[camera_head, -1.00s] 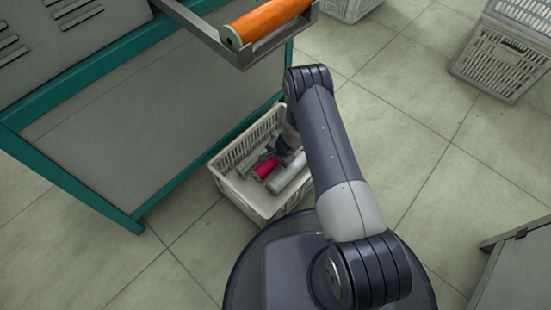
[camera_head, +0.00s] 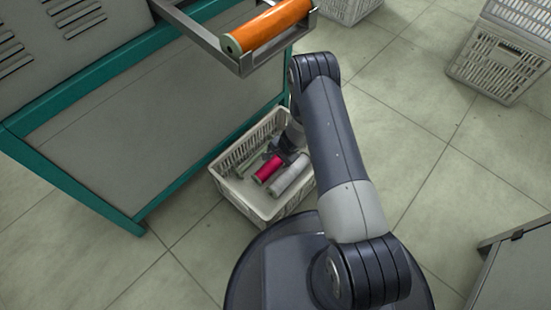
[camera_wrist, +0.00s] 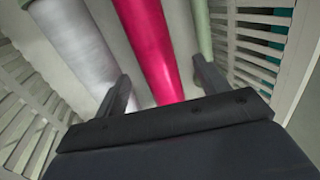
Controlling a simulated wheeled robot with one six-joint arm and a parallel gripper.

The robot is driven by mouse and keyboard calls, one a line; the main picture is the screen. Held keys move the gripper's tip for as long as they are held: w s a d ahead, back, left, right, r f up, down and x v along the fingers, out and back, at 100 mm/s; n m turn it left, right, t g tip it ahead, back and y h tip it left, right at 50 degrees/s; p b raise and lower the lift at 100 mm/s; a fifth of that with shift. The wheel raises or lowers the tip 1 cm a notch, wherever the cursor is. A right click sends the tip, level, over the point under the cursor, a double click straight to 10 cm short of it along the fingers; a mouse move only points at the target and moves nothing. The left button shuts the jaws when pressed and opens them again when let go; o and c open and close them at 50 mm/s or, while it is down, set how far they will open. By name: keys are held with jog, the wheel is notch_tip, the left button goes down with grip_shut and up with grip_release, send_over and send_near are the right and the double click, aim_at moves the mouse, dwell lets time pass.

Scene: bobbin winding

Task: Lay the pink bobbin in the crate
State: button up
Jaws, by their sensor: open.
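The pink bobbin (camera_head: 268,168) lies in the white crate (camera_head: 264,214) on the floor, between a white bobbin (camera_head: 291,176) and a pale green one (camera_head: 245,163). In the wrist view the pink bobbin (camera_wrist: 148,45) runs between the two fingers of my gripper (camera_wrist: 160,85). The fingers are open, with a gap to the bobbin on either side. In the head view my gripper (camera_head: 285,158) is inside the crate just above the bobbin's far end, partly hidden by my arm.
An orange bobbin (camera_head: 268,25) rests in a metal holder on the teal-framed machine (camera_head: 60,175), above and behind the crate. Another crate (camera_head: 497,66) stands at the upper right. The crate's slatted wall (camera_wrist: 265,45) is close to my gripper.

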aim_at(275, 163)
jog(key=p+v, duration=0.1)
jog(key=v, duration=0.6)
jog(key=shift+f, duration=0.1)
jog(key=b+x, duration=0.2)
jog(key=x, duration=0.7)
jog(key=shift+w+a+f, duration=0.1)
jog(key=shift+f, duration=0.05)
dwell(0.5)
